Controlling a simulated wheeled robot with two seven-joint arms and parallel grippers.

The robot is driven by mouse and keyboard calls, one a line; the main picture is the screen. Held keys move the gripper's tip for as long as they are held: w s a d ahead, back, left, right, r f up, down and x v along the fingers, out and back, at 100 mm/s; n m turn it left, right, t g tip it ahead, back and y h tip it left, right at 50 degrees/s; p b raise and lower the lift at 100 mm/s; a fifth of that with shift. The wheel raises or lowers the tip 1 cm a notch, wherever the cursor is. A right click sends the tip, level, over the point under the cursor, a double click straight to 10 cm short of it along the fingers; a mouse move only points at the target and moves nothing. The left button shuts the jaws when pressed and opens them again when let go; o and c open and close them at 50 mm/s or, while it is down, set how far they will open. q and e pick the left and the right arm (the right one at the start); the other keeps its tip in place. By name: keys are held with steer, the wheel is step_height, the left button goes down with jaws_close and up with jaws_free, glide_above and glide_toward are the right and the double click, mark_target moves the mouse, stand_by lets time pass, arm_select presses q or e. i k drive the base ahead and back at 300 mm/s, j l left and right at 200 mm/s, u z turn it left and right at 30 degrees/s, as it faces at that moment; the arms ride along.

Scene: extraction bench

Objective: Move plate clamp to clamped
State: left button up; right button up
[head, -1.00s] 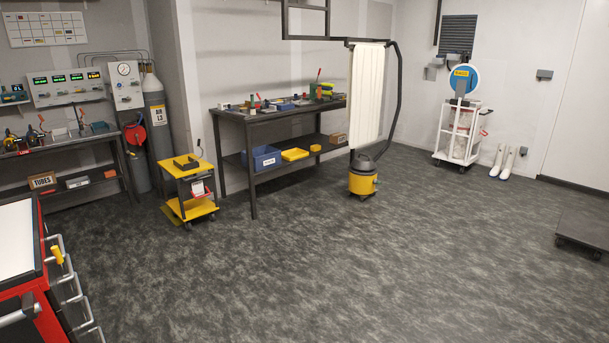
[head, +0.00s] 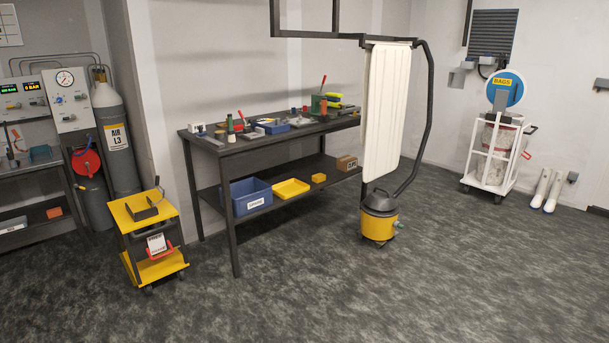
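The dark extraction bench (head: 262,143) stands in the middle of the head view against the wall. An upright red handle (head: 323,85) rises beside a green block (head: 318,104) at the bench's right end. A second, smaller red-tipped part (head: 241,117) stands near the left end, by a green bottle-like item (head: 230,124). Which of these belongs to the plate clamp, and its position, is too small to tell. Neither of my grippers is in view.
A yellow cart (head: 150,240) stands left of the bench. A yellow vacuum (head: 379,220) and a hanging white panel (head: 386,112) are at its right end. Gas cylinders (head: 118,150) are at left, a white bag trolley (head: 490,158) at right. The foreground floor is clear.

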mark_target(246, 124)
steer(key=i+j, duration=0.1)
steer(key=i, duration=2.5)
steer(key=l+z, duration=0.05)
steer(key=l, duration=0.05)
